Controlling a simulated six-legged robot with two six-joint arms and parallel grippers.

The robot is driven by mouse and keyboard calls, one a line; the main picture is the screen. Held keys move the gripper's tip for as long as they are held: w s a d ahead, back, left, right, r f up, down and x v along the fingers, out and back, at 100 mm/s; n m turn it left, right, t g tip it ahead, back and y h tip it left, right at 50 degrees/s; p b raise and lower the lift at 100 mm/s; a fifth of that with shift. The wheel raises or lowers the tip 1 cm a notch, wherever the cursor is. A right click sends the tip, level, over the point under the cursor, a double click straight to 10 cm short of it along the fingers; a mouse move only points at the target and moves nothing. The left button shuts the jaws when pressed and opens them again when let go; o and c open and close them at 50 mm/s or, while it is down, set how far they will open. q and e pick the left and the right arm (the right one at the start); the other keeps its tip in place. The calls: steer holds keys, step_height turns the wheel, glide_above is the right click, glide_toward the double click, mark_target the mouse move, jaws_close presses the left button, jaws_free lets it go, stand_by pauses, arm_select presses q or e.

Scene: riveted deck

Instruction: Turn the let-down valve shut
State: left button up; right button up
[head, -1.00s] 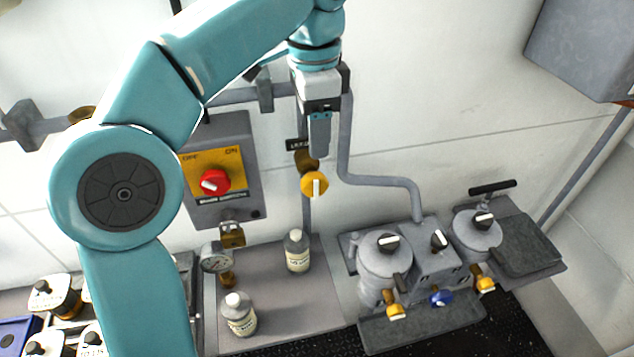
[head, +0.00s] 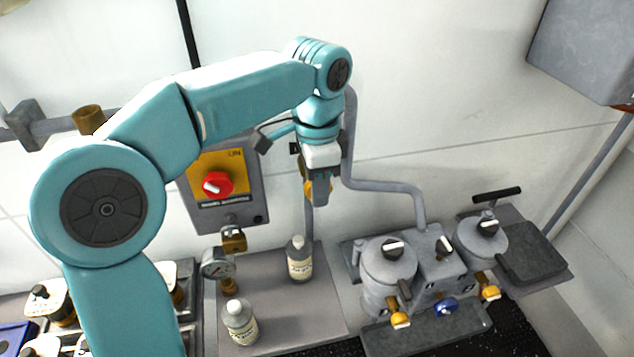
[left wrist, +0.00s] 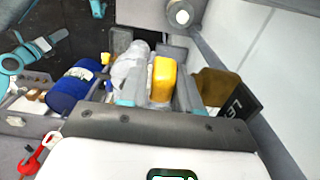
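The let-down valve has a yellow handle (head: 308,187) on a vertical pipe against the wall, mostly hidden behind my gripper in the head view. In the left wrist view the yellow handle (left wrist: 163,80) shows between the fingers, with the brown valve body (left wrist: 212,86) and a dark label (left wrist: 240,108) starting "LE" to its right. My left gripper (head: 321,190) is at the handle, its fingers (left wrist: 160,95) apart on either side of it. I see no clear grip on it. My right gripper is not in view.
A switch box with a red knob (head: 217,185) is left of the pipe. Two bottles (head: 299,258) (head: 240,322) and a gauge (head: 215,263) are below. Grey canisters (head: 388,264) with yellow and blue taps stand at the right.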

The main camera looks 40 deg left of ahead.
arm_select(q)
steer(key=shift+c, duration=1.1)
steer(key=shift+r+p, duration=0.25)
steer(key=shift+p, duration=0.25)
steer(key=g+p, duration=0.1)
steer(key=p, duration=0.1)
steer(key=g+y+p, duration=0.1)
steer(key=p, duration=0.1)
steer(key=shift+w+r+y, duration=0.1)
steer(key=shift+r+y, duration=0.1)
steer(key=shift+y, duration=0.1)
steer(key=shift+f+g+y+p, duration=0.1)
steer(key=shift+g+y+p, duration=0.2)
steer(key=shift+p, duration=0.05)
steer(key=shift+w+f+g+y, duration=0.1)
steer(key=shift+f+g+y, duration=0.05)
steer(key=shift+g+y, duration=0.25)
steer(key=shift+d+g+y, duration=0.1)
steer(key=shift+g+y, duration=0.6)
steer(key=shift+g, duration=0.2)
